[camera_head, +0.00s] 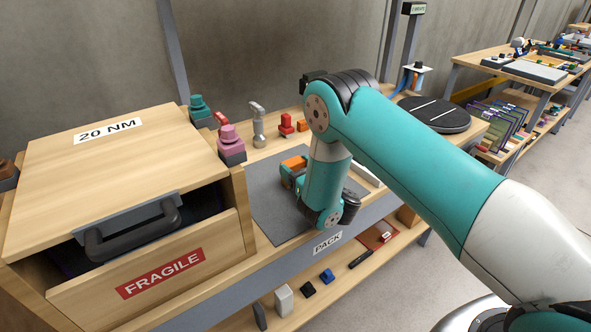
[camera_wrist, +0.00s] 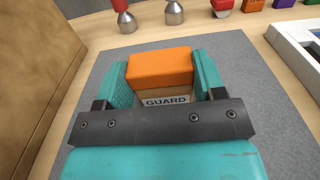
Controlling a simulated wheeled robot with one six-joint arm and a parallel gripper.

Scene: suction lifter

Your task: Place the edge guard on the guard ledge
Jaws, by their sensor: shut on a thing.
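The orange edge guard (camera_wrist: 160,68) is a small block between the two teal fingers of my gripper (camera_wrist: 164,82). My gripper is shut on it. In the head view the edge guard (camera_head: 295,163) shows at the tips of my gripper (camera_head: 293,176), low over the grey mat. A pale wooden piece with the label GUARD, the guard ledge (camera_wrist: 166,101), shows just below the block in the wrist view. Most of the ledge is hidden by the block and my gripper. I cannot tell whether the block rests on it or is held just above.
The grey mat (camera_head: 268,208) lies on the wooden bench. A wooden box (camera_head: 118,180) marked FRAGILE stands close on the left. Behind the mat are a pink knob (camera_head: 231,139), a metal-topped piece (camera_head: 258,128) and a red piece (camera_head: 286,125). A white frame (camera_wrist: 298,50) lies on the right.

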